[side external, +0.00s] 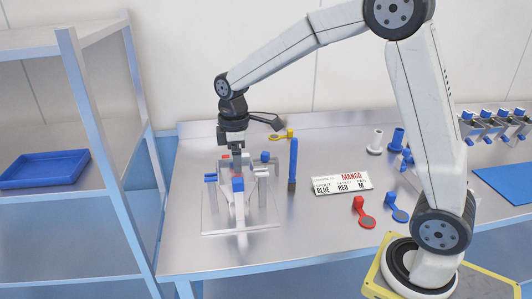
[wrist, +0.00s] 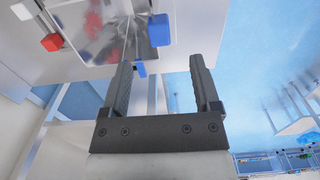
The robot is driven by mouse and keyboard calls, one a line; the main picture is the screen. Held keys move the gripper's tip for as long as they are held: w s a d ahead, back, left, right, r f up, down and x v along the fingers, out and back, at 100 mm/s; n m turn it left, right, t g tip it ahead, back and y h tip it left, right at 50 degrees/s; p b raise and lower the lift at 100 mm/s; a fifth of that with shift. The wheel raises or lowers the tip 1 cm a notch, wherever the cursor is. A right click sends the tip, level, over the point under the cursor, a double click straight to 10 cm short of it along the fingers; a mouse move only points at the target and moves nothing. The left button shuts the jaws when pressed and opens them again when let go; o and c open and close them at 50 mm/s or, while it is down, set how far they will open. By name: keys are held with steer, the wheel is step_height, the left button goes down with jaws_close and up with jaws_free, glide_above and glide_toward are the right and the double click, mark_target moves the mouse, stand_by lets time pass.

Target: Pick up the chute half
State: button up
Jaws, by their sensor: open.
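My gripper (side external: 237,168) points down over the metal fixture on the table, its fingers close above or among the fixture's upper parts. In the wrist view, my gripper's two fingers (wrist: 160,64) stand apart with a gap between them. Beyond them is a shiny, curved metal piece (wrist: 118,38), with a blue block (wrist: 158,30) and a red block (wrist: 51,42) nearby. Which part is the chute half I cannot tell for sure; the arm and fixture partly hide it in the side view. I see nothing clearly held between the fingers.
The fixture stands on a clear base plate (side external: 215,222). A blue post (side external: 293,165) stands just right of it. Farther right are a sign card (side external: 342,183), a red scoop-like piece (side external: 366,213) and a blue one (side external: 397,213). A shelf with a blue tray (side external: 45,168) stands left.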

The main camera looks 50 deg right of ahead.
mark_target(237, 180)
steer(key=shift+f, duration=1.3)
steer(key=shift+f, duration=0.1)
steer(key=shift+f, duration=2.5)
jaws_close()
steer(key=shift+w, duration=0.1)
